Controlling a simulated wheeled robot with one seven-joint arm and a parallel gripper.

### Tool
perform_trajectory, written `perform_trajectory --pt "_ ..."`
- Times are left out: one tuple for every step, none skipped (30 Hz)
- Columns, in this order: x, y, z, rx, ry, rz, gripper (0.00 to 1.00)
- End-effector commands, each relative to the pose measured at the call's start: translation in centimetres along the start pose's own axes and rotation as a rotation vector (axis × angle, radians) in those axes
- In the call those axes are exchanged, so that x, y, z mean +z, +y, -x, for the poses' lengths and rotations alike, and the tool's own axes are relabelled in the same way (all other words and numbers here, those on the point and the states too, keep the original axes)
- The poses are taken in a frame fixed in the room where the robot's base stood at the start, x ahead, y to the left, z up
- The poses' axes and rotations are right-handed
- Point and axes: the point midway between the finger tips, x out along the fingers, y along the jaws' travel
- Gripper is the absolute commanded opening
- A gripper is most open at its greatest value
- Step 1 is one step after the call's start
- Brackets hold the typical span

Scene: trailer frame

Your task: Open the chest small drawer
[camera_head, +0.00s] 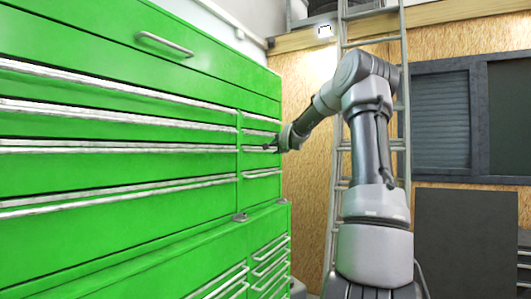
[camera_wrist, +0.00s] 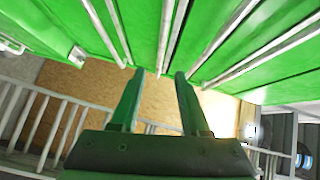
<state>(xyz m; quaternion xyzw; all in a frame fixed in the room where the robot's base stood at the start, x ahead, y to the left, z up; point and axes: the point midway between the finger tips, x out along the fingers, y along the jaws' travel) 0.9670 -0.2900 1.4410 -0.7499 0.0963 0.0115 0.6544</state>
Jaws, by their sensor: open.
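The green chest (camera_head: 110,170) fills the left of the head view. Its wide drawers have long silver handle strips. A column of small drawers (camera_head: 260,188) with short silver strips is at its right end, and all look shut. My gripper (camera_head: 268,147) is in front of this column, near the middle strips. In the wrist view my gripper (camera_wrist: 160,74) is open, with nothing between its fingers. Its tips point at the green drawer fronts (camera_wrist: 145,25) and silver strips (camera_wrist: 168,30). I cannot tell whether the tips touch a strip.
A lower green cabinet (camera_head: 262,232) with several small drawers stands below the chest. A metal ladder (camera_head: 402,60) leans on the wooden wall (camera_head: 310,80) behind my arm. A dark panel (camera_head: 465,240) is at the right. The space right of the chest front looks free.

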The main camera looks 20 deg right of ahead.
Motion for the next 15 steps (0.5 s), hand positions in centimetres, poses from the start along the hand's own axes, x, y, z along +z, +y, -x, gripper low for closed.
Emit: perform_trajectory --pt "-0.2 -0.1 -0.3 -0.006 0.002 -0.008 0.46" --pt "-0.3 -0.1 -0.5 -0.008 0.003 -0.01 0.46" --pt "-0.3 -0.1 -0.8 -0.008 0.003 -0.011 0.46" --pt "-0.2 -0.1 -1.1 -0.008 0.002 -0.012 0.46" --pt "-0.1 -0.1 -1.5 -0.008 0.001 -0.012 0.46" --pt "-0.1 -0.1 -2.0 -0.007 0.001 -0.01 0.46" --pt "-0.1 -0.1 -2.5 -0.008 0.0 -0.009 0.46" --pt "0.0 0.0 -3.0 -0.007 0.0 -0.01 0.46" --pt "-0.1 -0.1 -3.8 -0.007 0.001 -0.011 0.46" --pt "0.0 -0.1 -4.4 -0.007 0.0 -0.011 0.46" --pt "0.0 0.0 -5.0 -0.005 0.0 -0.01 0.46" --pt "0.1 -0.1 -5.8 -0.007 -0.001 -0.008 0.46" --pt "0.0 0.0 -6.4 -0.006 0.001 -0.009 0.46" --pt "0.0 0.0 -6.9 -0.006 0.0 -0.01 0.46" --pt "0.0 0.0 -7.6 -0.006 0.0 -0.009 0.46"
